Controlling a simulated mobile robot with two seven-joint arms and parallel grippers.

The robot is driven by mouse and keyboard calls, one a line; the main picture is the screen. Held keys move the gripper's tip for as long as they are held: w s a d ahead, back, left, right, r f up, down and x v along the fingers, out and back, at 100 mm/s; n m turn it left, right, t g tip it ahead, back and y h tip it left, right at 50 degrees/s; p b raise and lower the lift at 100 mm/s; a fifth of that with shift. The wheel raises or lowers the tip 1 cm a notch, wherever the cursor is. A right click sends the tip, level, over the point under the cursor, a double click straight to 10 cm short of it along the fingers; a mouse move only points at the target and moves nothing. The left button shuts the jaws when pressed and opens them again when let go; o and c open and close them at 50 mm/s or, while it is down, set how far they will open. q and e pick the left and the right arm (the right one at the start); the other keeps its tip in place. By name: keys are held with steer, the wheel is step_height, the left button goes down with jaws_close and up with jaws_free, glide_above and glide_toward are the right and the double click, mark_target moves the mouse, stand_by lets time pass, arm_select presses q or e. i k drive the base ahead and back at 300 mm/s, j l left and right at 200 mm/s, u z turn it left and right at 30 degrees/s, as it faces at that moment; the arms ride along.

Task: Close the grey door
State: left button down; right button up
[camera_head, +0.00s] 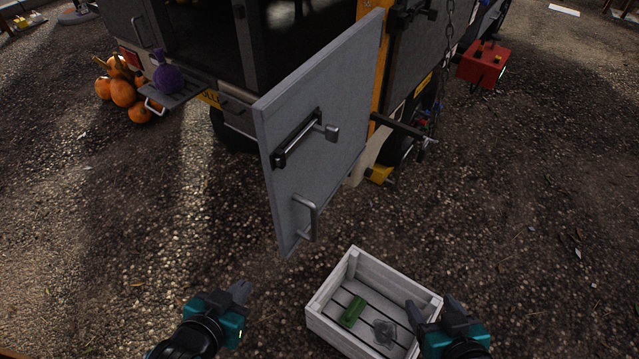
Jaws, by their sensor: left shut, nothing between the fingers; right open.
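The grey door (335,105) stands swung open from the back of the truck (225,70), its flat face towards me. It carries a black and grey latch (298,140) in the middle and a grey handle (307,218) near its lower corner. My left gripper (241,290) is shut and empty, at lower left, below and left of the door's lower edge and apart from it. My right gripper (428,310) is open at lower right, at the right edge of the crate. Whether it touches the crate is unclear.
A pale wooden crate (335,284) with a green object (352,312) and a clear object (385,332) lies on the gravel below the door. Orange pumpkins (123,92) and a purple item (168,75) are at the left. A red box (484,64) stands at back right.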

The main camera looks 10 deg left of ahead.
mark_target(334, 87)
steer(key=k+l, duration=0.1)
steer(key=l, duration=0.3)
steer(key=k+l, duration=0.1)
steer(key=l, duration=0.3)
steer(key=l+z, duration=0.1)
steer(key=l, duration=0.65)
